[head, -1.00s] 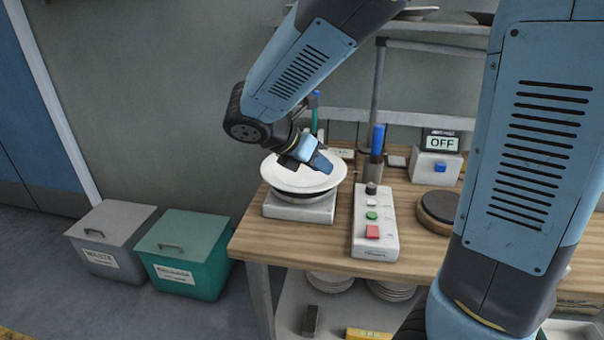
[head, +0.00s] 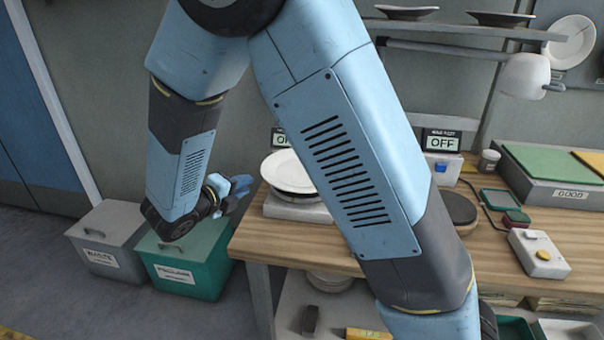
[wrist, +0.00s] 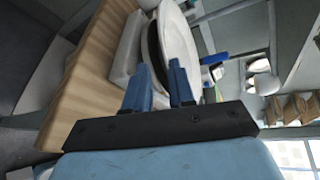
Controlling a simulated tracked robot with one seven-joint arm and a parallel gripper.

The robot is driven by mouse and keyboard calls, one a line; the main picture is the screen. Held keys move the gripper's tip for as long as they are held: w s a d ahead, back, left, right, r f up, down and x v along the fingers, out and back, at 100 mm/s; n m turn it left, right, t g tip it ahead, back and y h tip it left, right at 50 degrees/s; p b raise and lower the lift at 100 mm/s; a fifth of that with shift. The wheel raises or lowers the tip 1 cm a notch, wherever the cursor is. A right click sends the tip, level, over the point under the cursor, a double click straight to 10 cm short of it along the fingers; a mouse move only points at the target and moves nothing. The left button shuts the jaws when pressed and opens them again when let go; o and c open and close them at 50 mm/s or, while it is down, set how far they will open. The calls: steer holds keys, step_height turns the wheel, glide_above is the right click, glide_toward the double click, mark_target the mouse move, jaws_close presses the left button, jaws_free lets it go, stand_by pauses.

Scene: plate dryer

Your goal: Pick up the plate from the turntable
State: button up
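The white plate (head: 282,168) lies on the turntable (head: 296,209), a pale base with a dark disc, at the table's left end. My arm hides their right part in the head view. My gripper (head: 243,186) is left of the plate, beyond the table's edge, with a visible gap to the rim. In the wrist view the plate (wrist: 178,48) appears edge-up beyond my gripper (wrist: 157,68). Its two blue fingers are apart with nothing held between them. The turntable's pale base (wrist: 124,55) shows left of the plate.
A grey bin (head: 108,240) and a green bin (head: 190,262) stand on the floor below my gripper. The wooden table (head: 290,238) extends right, carrying a round dark-topped pad (head: 451,207) and a yellow-button box (head: 540,254). A shelf (head: 465,29) with plates is above.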

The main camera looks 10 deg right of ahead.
mark_target(266, 174)
steer(key=x, duration=1)
steer(key=shift+w+d, duration=0.2)
steer(key=shift+w, duration=0.05)
jaws_close()
stand_by(1.2)
